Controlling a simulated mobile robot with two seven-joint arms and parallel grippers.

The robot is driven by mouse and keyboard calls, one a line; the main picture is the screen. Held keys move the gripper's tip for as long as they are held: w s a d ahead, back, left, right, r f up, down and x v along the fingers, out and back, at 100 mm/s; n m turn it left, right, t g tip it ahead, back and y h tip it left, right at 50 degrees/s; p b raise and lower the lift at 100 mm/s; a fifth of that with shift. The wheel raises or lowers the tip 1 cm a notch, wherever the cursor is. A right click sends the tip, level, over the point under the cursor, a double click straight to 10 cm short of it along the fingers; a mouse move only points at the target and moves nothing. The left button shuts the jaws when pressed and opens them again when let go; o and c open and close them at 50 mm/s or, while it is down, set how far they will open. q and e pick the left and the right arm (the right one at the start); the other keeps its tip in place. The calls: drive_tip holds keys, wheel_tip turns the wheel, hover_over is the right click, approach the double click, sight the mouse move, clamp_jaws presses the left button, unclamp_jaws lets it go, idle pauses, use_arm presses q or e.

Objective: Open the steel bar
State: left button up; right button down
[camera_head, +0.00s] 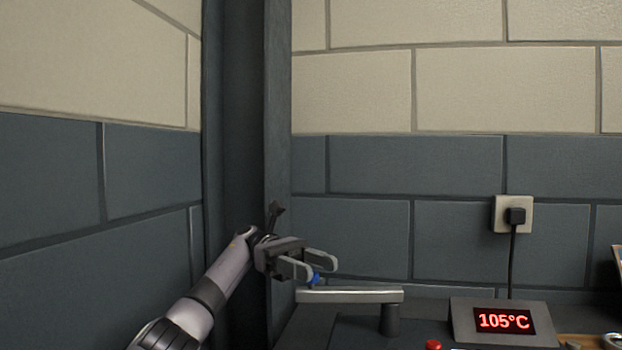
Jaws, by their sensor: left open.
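The steel bar (352,295) is a light metal handle lying level at the bottom centre, borne near its right end by a dark upright post (390,320). My left gripper (322,272) is open just above and behind the bar's left end. Its two light curved fingers point to the right. A small blue piece (316,279) shows by the nearer fingertip; I cannot tell what it belongs to. I cannot tell whether the fingers touch the bar. My right gripper is out of view.
A plug with a black cable sits in a wall socket (500,215). A dark pillar (240,130) stands behind my left arm.

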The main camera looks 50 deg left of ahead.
use_arm(q)
wheel_tip(320, 180, up, 19)
drive_tip(key=p, duration=0.7)
drive_tip(key=shift+f, duration=0.15)
